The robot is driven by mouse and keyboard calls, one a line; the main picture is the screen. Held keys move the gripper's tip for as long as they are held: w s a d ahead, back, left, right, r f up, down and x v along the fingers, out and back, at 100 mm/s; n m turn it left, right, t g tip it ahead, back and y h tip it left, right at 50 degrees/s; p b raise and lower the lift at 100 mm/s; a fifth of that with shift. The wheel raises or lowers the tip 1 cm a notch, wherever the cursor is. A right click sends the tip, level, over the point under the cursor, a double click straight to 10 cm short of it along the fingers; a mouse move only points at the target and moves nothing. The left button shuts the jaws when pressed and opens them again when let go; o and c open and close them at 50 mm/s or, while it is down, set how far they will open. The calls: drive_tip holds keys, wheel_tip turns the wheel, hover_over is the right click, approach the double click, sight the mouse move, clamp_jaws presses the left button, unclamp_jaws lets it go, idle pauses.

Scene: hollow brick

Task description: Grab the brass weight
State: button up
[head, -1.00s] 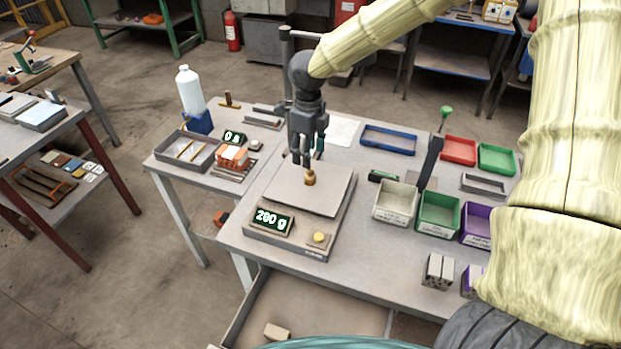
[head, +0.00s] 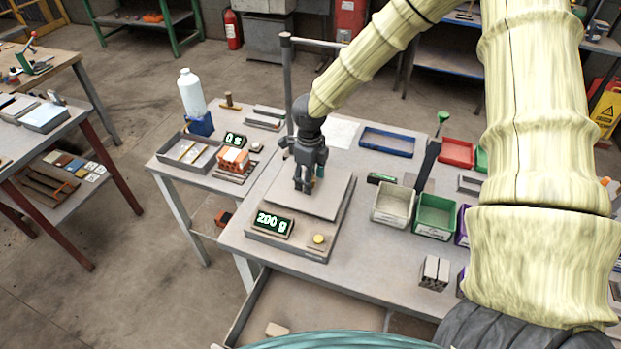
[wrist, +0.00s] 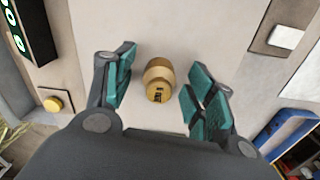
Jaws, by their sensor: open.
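The brass weight (wrist: 158,82) stands on the pan of the larger scale (head: 285,198). In the wrist view it sits between the two teal-padded fingers of my gripper (wrist: 157,92), with a gap on both sides. The fingers are open and do not touch it. In the head view my gripper (head: 303,189) is low over the pan and hides the weight. The scale's display (head: 271,224) reads 200 g.
A smaller scale carrying a hollow orange brick (head: 233,159) stands on the left table; its display (head: 235,139) reads 0 g. White (head: 392,205) and green (head: 436,216) bins stand right of the large scale. An open drawer (head: 312,312) juts out below the table.

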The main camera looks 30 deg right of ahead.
clamp_jaws()
idle(0.4)
